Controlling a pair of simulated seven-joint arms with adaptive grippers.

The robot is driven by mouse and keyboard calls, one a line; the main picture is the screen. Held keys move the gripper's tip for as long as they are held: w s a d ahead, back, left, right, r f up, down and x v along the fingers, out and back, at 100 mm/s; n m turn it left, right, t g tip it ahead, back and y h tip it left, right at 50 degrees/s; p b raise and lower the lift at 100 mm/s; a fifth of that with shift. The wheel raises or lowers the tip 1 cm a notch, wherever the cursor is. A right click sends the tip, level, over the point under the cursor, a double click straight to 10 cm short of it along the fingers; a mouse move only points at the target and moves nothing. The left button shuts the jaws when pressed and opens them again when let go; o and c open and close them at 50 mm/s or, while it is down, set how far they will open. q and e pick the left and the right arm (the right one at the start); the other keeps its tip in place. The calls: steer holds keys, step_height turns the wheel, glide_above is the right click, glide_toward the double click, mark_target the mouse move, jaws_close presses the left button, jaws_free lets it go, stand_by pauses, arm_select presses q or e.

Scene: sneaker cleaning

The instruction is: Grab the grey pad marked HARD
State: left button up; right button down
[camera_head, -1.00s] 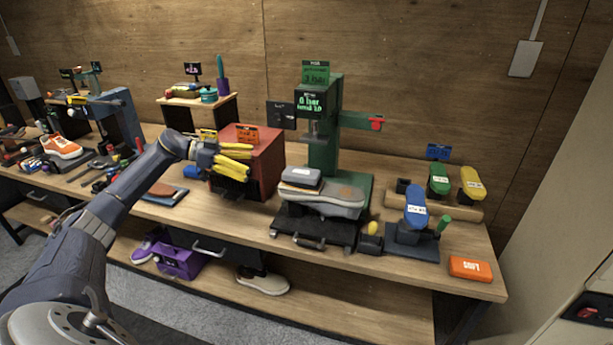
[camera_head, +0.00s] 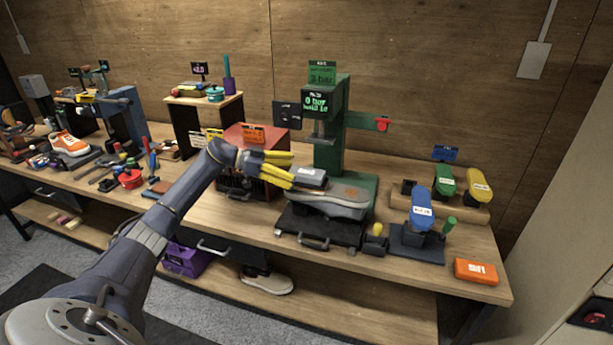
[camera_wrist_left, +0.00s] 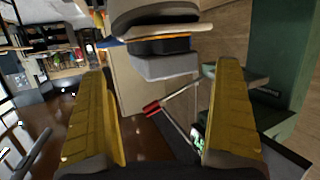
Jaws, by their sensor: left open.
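The grey pad (camera_head: 311,177) lies on top of a grey shoe sole (camera_head: 335,200) under the green press. Its lettering is not legible to me. It also shows in the left wrist view (camera_wrist_left: 165,66), between and beyond the two yellow fingers, with darker layers and the sole beside it. My left gripper (camera_head: 289,170) is open, its fingers pointing right, just left of the pad. In the head view the fingertips overlap the pad's left edge; I cannot tell whether they touch it. My right gripper is not in view.
The green press (camera_head: 330,155) stands right behind the pad, its head above. A red box (camera_head: 250,143) stands behind my gripper. A black tray (camera_head: 318,228) lies under the sole. Blue, green and yellow-topped tools stand right, with an orange box (camera_head: 476,271) near the table edge.

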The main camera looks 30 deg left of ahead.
mark_target(295, 171)
arm_select(q)
steer(key=shift+x, duration=2.2)
steer(key=c, duration=1.6)
